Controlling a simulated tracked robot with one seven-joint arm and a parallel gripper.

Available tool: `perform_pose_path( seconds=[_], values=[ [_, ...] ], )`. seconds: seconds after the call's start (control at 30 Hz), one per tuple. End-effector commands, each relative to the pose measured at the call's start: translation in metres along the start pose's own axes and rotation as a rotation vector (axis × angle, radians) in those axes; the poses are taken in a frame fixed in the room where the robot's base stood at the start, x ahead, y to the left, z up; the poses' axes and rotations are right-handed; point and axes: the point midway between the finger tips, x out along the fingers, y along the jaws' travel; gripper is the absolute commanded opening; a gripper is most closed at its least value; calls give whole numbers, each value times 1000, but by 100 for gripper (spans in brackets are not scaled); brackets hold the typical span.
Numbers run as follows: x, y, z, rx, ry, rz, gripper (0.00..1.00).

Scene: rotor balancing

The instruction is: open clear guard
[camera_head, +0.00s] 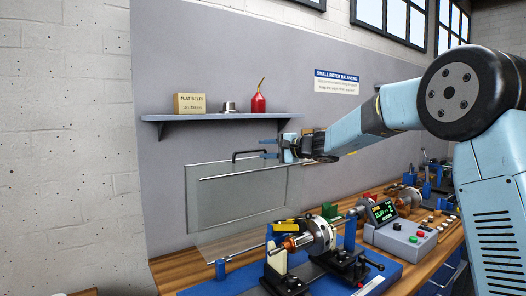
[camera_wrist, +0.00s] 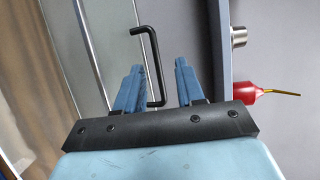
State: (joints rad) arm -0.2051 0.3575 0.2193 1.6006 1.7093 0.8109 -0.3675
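The clear guard (camera_head: 235,205) is a transparent panel on the left of the head view, above and behind the rotor (camera_head: 320,236). A metal rod runs along its upper part. Its black bar handle (camera_head: 243,153) is at its top edge and also shows in the wrist view (camera_wrist: 153,50). My gripper (camera_head: 267,148) is at the right end of this handle, with its blue fingers pointing left. In the wrist view my gripper (camera_wrist: 155,75) is open, and the handle's near end lies between the fingers with gaps on both sides.
A wall shelf (camera_head: 215,117) above the guard holds a yellow box (camera_head: 190,104), a metal part (camera_head: 229,107) and a red oil can (camera_head: 258,103). The control box (camera_head: 399,237) stands on the bench right of the rotor. Blue posts rise around the rotor.

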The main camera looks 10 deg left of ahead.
Motion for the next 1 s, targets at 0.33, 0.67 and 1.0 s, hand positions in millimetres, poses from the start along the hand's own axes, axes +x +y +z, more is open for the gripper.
perform_pose_path(
  seconds=[0.33,0.67,1.0],
  values=[
    [-67,1,-2,0,3,1,38],
    [-116,2,-2,1,0,1,38],
    [-126,2,-1,1,-2,2,38]
  ],
)
